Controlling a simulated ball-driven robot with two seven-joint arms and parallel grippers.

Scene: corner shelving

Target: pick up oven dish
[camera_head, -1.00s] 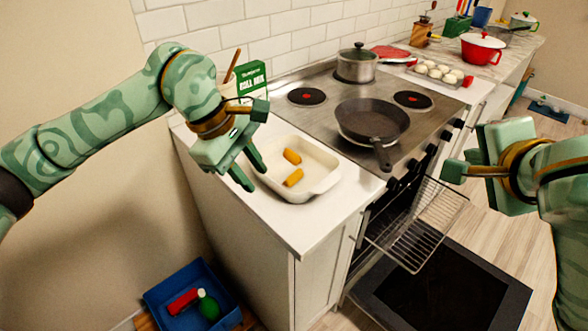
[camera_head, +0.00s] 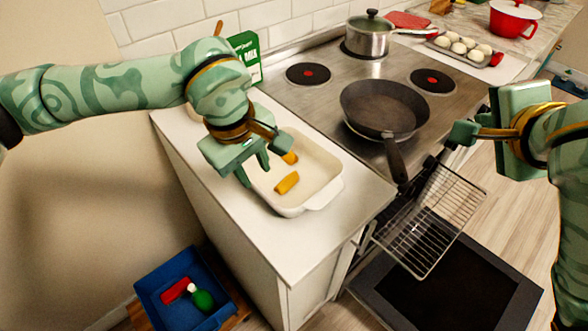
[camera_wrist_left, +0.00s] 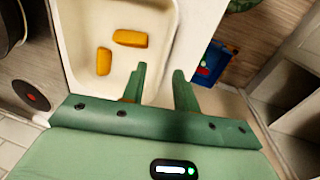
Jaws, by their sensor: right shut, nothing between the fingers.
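The white oven dish (camera_head: 318,198) sits on the white counter left of the stove, with two orange-yellow pieces (camera_head: 287,183) in it. My left gripper (camera_head: 254,172) is open and empty at the dish's left side, pointing down. In the left wrist view, its fingers (camera_wrist_left: 160,82) lie on either side of the dish's long wall (camera_wrist_left: 168,45), one over the inside and one over the outside. I cannot tell how far below the rim they reach. My right gripper (camera_head: 466,133) is shut and empty, right of the stove front, far from the dish.
A frying pan (camera_head: 385,108) and a lidded pot (camera_head: 369,37) stand on the stove. A green box (camera_head: 246,55) stands behind the dish. The oven door (camera_head: 450,295) is open, with a wire rack (camera_head: 428,222) pulled out.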

